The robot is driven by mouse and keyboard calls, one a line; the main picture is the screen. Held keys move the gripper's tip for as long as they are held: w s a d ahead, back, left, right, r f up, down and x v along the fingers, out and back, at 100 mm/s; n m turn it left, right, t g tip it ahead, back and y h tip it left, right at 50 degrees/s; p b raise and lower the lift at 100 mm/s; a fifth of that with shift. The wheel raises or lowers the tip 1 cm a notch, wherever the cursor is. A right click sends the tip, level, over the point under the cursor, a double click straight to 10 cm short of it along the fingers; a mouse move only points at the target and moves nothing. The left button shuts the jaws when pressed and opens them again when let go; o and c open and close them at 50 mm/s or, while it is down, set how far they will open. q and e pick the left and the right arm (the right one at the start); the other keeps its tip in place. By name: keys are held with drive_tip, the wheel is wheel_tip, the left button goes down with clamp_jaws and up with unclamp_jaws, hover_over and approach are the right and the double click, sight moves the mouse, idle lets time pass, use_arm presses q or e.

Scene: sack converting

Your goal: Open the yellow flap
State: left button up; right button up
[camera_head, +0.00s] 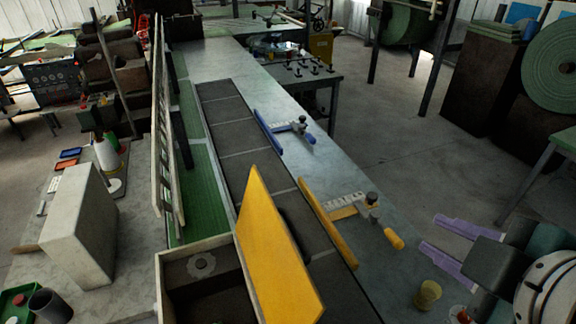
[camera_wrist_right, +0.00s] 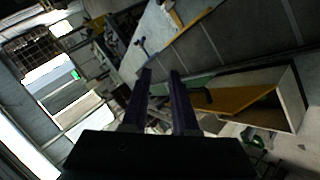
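The yellow flap (camera_head: 272,252) is a flat panel at the lower middle of the head view. It stands tilted along the right side of an open-topped box (camera_head: 196,248). In the right wrist view the flap (camera_wrist_right: 240,98) and the box (camera_wrist_right: 293,98) appear at the right. My right gripper (camera_head: 431,232) is at the right of the head view, well to the right of the flap and apart from it. Its two purple fingers are spread with nothing between them; they also show in the right wrist view (camera_wrist_right: 160,74). My left gripper is not in view.
A yellow bar (camera_head: 328,222) with a clamp and yellow handle (camera_head: 394,239) lies between the flap and my right gripper. A blue bar (camera_head: 268,134) is farther back. A yellow cup (camera_head: 428,294) stands near the gripper. A white block (camera_head: 78,222) is at the left.

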drive_tip(key=w+a+f+n+t+y+b, duration=0.3)
drive_tip(key=w+a+f+n+y+b, duration=0.15)
drive_tip(key=f+n, duration=0.4)
drive_tip(key=n+g+y+b, duration=0.1)
drive_tip(key=n+y+b, duration=0.35)
drive_tip(key=n, duration=0.75)
approach(296, 233)
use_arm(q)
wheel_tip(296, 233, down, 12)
use_arm(e)
drive_tip(key=x, duration=1)
drive_tip(key=shift+f, duration=0.3)
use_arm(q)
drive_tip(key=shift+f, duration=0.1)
use_arm(e)
drive_tip(key=shift+c, duration=0.2)
clamp_jaws()
drive_tip(key=shift+r, duration=0.1)
